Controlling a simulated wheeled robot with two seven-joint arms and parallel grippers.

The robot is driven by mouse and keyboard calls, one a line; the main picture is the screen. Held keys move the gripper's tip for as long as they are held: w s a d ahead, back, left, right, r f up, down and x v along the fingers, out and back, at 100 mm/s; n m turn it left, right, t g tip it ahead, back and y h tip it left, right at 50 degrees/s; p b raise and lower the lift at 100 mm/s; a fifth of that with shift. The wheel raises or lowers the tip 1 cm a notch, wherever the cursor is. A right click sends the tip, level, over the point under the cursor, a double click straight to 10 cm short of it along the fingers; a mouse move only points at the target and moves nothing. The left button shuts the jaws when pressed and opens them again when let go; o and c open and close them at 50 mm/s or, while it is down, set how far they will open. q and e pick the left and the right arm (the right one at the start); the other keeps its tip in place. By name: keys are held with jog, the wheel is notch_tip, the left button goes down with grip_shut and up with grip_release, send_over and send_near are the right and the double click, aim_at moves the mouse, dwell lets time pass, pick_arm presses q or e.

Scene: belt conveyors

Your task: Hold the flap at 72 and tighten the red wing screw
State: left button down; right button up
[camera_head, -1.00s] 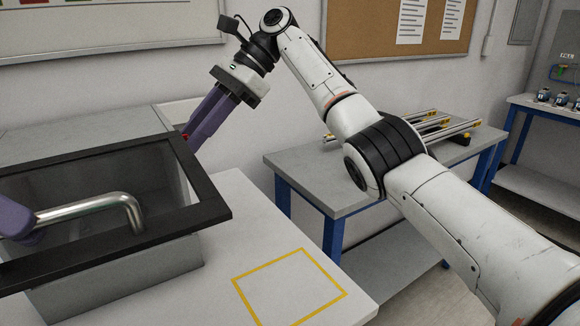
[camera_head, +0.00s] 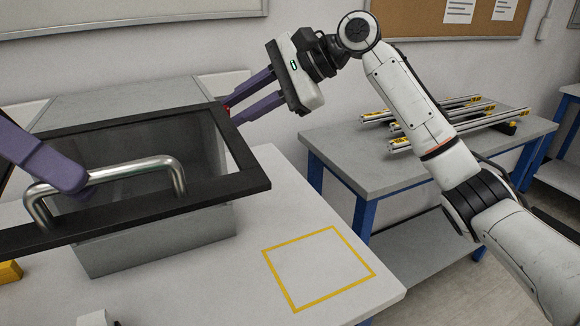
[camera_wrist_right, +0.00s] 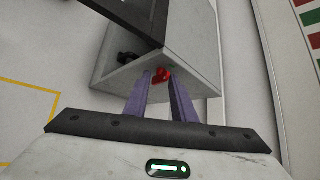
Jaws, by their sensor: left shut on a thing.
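The flap (camera_head: 255,178), a black frame around a dark see-through pane, stands tilted over the grey box (camera_head: 160,245). My left gripper (camera_head: 72,182) is shut on its bent metal handle (camera_head: 130,170), at the left part of the bar. The red wing screw (camera_wrist_right: 161,74) is on the box's side wall in the right wrist view. A little red of it (camera_head: 227,106) shows in the head view beside the flap's frame. My right gripper (camera_wrist_right: 158,84) is open, its purple fingertips at either side of the screw's near end. Whether they touch it I cannot tell. No angle scale is readable.
A yellow square outline (camera_head: 318,268) marks a clear part of the white table. A grey bench (camera_head: 370,165) with metal rails (camera_head: 455,122) stands behind, under my right arm. A yellow block (camera_head: 10,272) lies at the left edge.

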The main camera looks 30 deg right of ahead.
jog(key=s+d+f+n+t+y, duration=0.5)
jog(key=s+d+n+t, duration=0.3)
jog(key=s+d+n, duration=0.1)
jog(key=d+f+m+h, duration=0.1)
jog(key=d+f+h, duration=0.2)
jog(key=d+f, duration=0.2)
jog(key=s+d+f+m+h, duration=0.1)
jog(key=d+f+h, duration=0.3)
jog(key=d, duration=0.8)
jog(key=shift+s+f+m, duration=0.2)
jog(key=shift+f+m, duration=0.3)
jog(key=shift+f, duration=0.15)
dwell(0.4)
